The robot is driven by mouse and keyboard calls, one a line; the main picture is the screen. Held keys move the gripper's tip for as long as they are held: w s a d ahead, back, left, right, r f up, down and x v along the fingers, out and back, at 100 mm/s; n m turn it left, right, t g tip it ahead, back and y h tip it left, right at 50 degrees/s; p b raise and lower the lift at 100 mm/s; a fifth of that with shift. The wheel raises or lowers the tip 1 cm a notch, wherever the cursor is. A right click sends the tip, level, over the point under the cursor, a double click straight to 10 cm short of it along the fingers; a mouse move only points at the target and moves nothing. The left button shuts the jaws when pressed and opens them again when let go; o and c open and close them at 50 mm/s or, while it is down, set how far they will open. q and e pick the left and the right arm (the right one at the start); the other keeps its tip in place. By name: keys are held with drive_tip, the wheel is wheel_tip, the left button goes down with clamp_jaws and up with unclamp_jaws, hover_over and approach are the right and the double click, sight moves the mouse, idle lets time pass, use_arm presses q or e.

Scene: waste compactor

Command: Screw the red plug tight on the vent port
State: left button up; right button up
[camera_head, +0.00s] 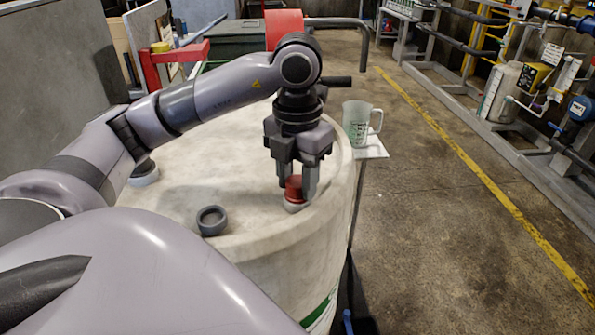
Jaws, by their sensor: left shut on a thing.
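The red plug (294,187) is at the vent port (293,206), a pale raised collar near the right edge of the drum top (235,187). My left gripper (300,188) points straight down over it, its fingers shut on the red plug from both sides. The plug looks upright and sits right above or in the port; the fingers hide part of it, so I cannot tell how deep it sits. My right gripper is not in view.
A translucent jug (358,123) stands on a small white shelf (371,149) beyond the drum's right side. Open floor with a yellow line (470,160) lies right, before pipework.

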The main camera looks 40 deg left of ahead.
use_arm(q)
drive_tip(key=c, duration=0.4)
drive_tip(key=m+b, duration=0.1)
drive_tip(key=m, duration=0.1)
drive_tip(key=shift+f+m, duration=0.1)
drive_tip(key=shift+m, duration=1.5)
drive_tip(key=shift+b, duration=0.3)
drive_tip(key=shift+m, duration=0.8)
drive_tip(key=m, duration=0.3)
drive_tip(key=shift+m+b, duration=0.3)
